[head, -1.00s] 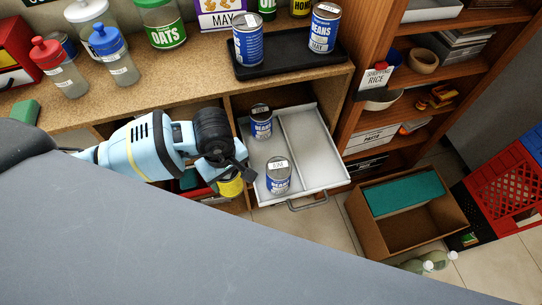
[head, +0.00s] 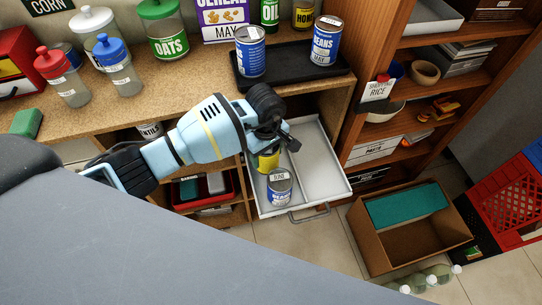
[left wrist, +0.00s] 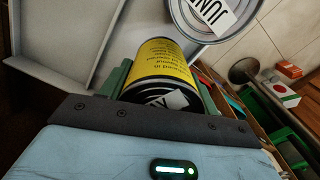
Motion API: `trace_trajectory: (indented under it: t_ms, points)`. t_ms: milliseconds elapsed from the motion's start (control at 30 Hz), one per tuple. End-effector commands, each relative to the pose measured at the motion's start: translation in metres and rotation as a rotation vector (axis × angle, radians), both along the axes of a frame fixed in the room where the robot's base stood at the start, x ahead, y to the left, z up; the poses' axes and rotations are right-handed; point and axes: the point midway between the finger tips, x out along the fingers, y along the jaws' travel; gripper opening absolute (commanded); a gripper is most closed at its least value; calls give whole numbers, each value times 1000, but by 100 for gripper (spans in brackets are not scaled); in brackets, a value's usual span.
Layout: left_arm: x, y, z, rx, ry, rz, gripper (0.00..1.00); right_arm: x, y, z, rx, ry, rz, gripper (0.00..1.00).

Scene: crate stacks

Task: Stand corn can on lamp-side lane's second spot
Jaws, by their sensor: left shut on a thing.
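My left gripper (head: 272,143) is shut on the yellow corn can (head: 267,161), which looks upright. It is over the left lane of the open grey drawer (head: 338,190), just behind a blue beans can (head: 279,187) near the drawer's front. In the left wrist view the corn can (left wrist: 165,62) sits between green fingers, close to the other can's lid (left wrist: 207,14). I cannot tell whether it touches the drawer floor. The back of the left lane is hidden by my gripper. The right lane is empty. My right gripper is not in view.
A black tray (head: 292,82) with two blue cans stands on the counter above. Several bottles and jars stand at its left. A cardboard box (head: 410,240) and red crate (head: 505,205) are on the floor at right. A shelf (head: 400,140) stands beside the drawer.

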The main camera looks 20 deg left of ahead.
Motion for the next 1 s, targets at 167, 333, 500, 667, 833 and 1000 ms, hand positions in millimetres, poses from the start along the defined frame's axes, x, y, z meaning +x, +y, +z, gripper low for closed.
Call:
trace_trajectory:
  t_ms: [167, 333, 500, 667, 833, 1000]
  points:
    - [10, -4, 0, 0, -2, 1, 25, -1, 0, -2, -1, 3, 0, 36]
    - [12, -4, 0, 0, -2, 0, 25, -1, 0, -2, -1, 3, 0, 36]
    - [15, -7, -15, -1, 3, 1, 25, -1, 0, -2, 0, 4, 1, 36]
    - [16, -7, -33, -2, 0, 0, 25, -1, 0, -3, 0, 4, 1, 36]
    - [17, -6, -36, 0, -2, -1, 25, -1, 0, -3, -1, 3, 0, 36]
    - [17, -6, -36, 0, -2, -1, 25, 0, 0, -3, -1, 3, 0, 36]
